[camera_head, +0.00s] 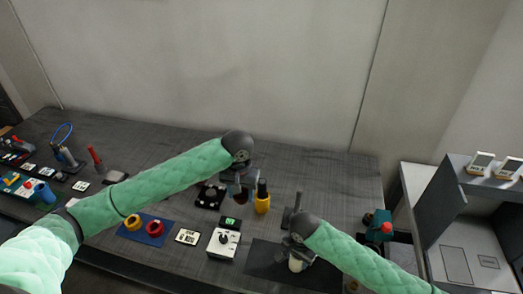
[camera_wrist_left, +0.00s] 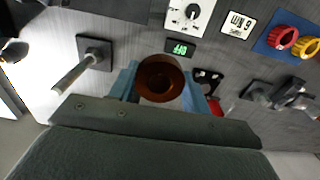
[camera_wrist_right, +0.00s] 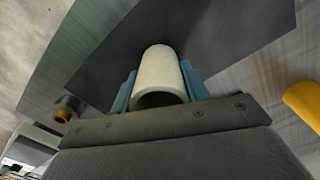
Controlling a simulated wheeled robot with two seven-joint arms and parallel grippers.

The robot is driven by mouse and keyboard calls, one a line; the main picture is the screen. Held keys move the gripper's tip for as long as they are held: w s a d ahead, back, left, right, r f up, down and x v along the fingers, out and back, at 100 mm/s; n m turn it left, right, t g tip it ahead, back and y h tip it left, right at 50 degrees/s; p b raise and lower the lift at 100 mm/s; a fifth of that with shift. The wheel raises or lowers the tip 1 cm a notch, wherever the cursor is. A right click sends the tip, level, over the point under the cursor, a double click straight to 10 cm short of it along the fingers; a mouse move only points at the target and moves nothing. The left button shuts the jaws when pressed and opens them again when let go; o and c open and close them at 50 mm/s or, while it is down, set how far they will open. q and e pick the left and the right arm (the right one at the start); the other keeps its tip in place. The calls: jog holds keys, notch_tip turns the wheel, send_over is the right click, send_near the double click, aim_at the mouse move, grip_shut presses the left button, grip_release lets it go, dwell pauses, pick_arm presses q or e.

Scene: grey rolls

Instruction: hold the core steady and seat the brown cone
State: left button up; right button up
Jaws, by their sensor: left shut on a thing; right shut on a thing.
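My left gripper (camera_head: 242,190) is shut on the brown cone (camera_wrist_left: 160,80). The cone is hollow and its round opening faces the left wrist camera, between the two blue fingers. In the head view the cone is small and partly hidden by the gripper, above the table behind the control box. My right gripper (camera_head: 297,258) is shut on the core (camera_wrist_right: 160,75), a pale off-white cylinder with an open end. It is over the dark mat (camera_head: 262,262) at the table's front right; whether it touches the mat is unclear. Cone and core are well apart.
A grey post on a square base (camera_head: 291,216) stands between the grippers. A control box (camera_head: 223,243), a label card (camera_head: 187,237) and a blue mat (camera_head: 151,239) with rings lie at the front. The back right tabletop is clear.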

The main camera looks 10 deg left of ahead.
jog(key=o, duration=1.1)
jog(key=shift+c, duration=0.2)
jog(key=shift+r, duration=0.15)
notch_tip(320, 180, up, 12)
